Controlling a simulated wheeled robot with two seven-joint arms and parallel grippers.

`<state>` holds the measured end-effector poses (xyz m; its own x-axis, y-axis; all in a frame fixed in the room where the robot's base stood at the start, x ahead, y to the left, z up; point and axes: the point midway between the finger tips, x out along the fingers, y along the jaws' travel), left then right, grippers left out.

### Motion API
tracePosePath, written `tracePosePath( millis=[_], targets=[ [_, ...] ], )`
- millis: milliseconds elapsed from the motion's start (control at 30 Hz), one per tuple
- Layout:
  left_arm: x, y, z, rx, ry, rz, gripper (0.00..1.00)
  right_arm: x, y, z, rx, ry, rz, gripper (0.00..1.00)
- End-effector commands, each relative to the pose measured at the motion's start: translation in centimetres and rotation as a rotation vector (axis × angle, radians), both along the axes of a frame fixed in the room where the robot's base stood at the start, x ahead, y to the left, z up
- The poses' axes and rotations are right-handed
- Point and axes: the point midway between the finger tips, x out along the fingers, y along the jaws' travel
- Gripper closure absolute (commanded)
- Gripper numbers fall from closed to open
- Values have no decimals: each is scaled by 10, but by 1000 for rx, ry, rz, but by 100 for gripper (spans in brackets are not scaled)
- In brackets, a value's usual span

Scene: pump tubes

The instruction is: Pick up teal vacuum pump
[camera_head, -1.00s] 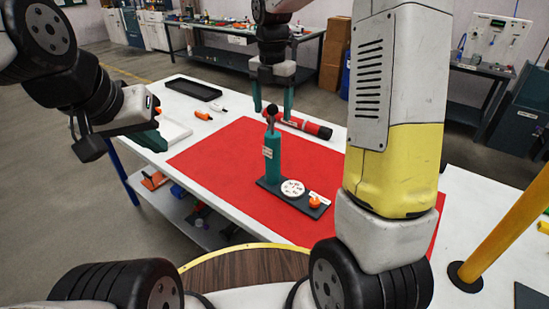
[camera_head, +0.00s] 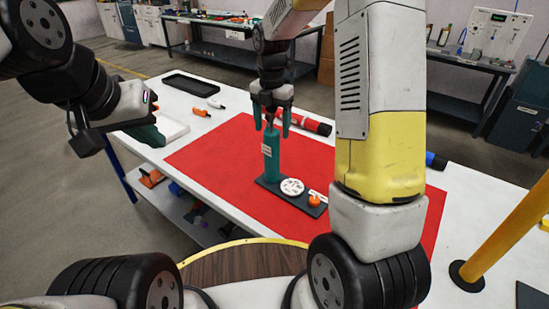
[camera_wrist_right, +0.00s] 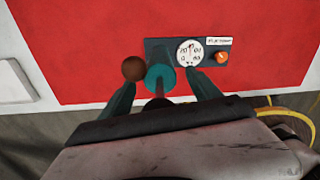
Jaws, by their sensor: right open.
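The teal vacuum pump (camera_head: 271,160) stands upright on a dark base plate (camera_head: 268,184) on the red mat. My right gripper (camera_head: 273,130) points down over the pump's top, with its teal fingers apart on both sides of the upper end. In the right wrist view the pump (camera_wrist_right: 161,76) is seen from above, with a brown round knob (camera_wrist_right: 133,68) beside it. The open fingers of the right gripper (camera_wrist_right: 163,93) lie to either side, and I cannot tell whether they touch it. My left gripper (camera_head: 140,128) is at the far left, away from the pump; its jaws are unclear.
A white gauge (camera_head: 292,187) and an orange knob (camera_head: 314,201) are on the base plate. A red cylinder (camera_head: 312,125) lies behind the pump. A black tray (camera_head: 191,85) and small orange items (camera_head: 201,113) are at the back left. The red mat (camera_head: 215,165) is mostly clear.

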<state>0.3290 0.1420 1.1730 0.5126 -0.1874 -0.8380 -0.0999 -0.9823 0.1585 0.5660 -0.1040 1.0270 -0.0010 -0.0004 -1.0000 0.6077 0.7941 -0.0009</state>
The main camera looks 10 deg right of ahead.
Motion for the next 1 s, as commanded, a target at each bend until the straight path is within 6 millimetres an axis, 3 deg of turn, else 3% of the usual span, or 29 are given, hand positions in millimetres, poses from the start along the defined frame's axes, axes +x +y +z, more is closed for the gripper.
tracePosePath(
  millis=[133,500,1000],
  targets=[
    [0,0,0,0,0,0,100,0,0,0,0,0,0,30],
    [0,0,0,0,0,0,100,0,0,1,0,-1,0,100],
    [0,0,0,0,0,0,100,1,0,5,1,-3,0,100]
  ],
)
